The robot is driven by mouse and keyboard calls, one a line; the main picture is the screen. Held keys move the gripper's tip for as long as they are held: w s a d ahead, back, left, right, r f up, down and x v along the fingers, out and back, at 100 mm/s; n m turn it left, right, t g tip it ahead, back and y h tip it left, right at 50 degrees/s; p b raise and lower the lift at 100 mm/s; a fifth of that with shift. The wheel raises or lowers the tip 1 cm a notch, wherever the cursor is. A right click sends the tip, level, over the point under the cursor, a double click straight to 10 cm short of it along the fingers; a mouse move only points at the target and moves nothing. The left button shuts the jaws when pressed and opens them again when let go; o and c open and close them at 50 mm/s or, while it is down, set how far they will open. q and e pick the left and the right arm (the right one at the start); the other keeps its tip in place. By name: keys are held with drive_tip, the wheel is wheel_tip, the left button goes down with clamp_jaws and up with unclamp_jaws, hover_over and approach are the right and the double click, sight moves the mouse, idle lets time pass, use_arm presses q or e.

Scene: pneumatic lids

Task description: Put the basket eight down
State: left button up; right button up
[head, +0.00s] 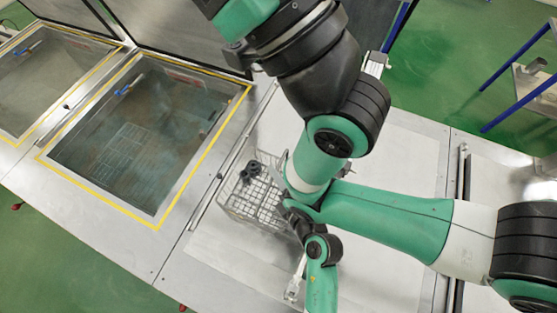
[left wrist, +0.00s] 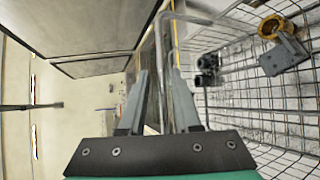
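A wire basket (head: 243,208) stands on the metal worktop, partly hidden by my arms in the head view. Black parts (head: 258,170) lie in it. In the left wrist view, the basket (left wrist: 258,95) fills the right side, with black parts (left wrist: 207,70) and a grey part with a yellow ring (left wrist: 284,52) inside. My left gripper (left wrist: 159,78) has its two fingers apart, beside the basket's wire wall. A thin upright edge shows between the fingers; whether they touch the basket, I cannot tell. My right gripper's fingers cannot be made out clearly.
Two sunken tanks with yellow-edged rims (head: 157,223) and raised lids lie left of the basket. Bare worktop (head: 405,150) shows to the right of the arms. A blue-legged frame (head: 515,65) stands at the far right. My arm links cross closely over the basket.

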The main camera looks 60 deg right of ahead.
use_arm(q)
drive_tip(key=shift+o, duration=0.4)
drive_tip(key=p+v, duration=0.6)
drive_tip(key=v, duration=0.6)
drive_tip(key=shift+r, duration=0.1)
